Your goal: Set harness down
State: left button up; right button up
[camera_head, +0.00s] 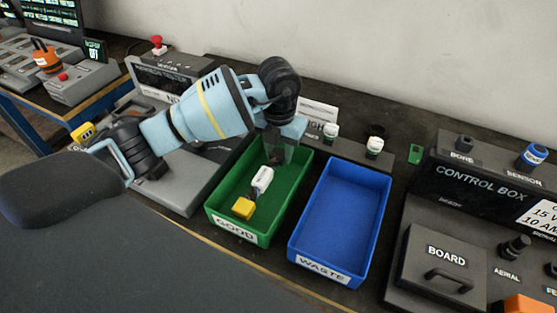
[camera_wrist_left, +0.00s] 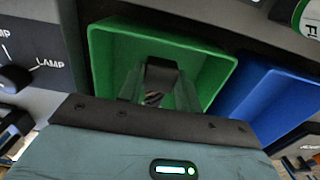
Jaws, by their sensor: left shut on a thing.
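My left gripper (camera_head: 276,153) comes in from the left and points down into the green GOOD bin (camera_head: 238,228). The wrist view shows its fingers (camera_wrist_left: 150,92) shut on a dark piece (camera_wrist_left: 162,70) with thin brown strands, which I take to be part of the harness. In the head view the fingers largely hide it. A white connector (camera_head: 262,180) and a yellow connector (camera_head: 243,208) lie lower in the bin, towards its near end. I cannot tell whether they join the held piece. My right gripper is in neither view.
The empty blue WASTE bin (camera_head: 333,274) stands just right of the green one. A black control box (camera_head: 478,190) and a BOARD fixture (camera_head: 442,262) stand further right. Small white-capped bottles (camera_head: 374,147) are behind the bins. A grey tester (camera_head: 165,75) stands left.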

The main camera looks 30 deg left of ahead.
pick_arm(q)
jog(key=shift+f, duration=1.8)
jog(key=shift+f, duration=0.2)
jog(key=o, duration=1.1)
jog(key=shift+c, duration=0.2)
notch_tip(320, 180, up, 12)
jog(key=shift+r, duration=0.2)
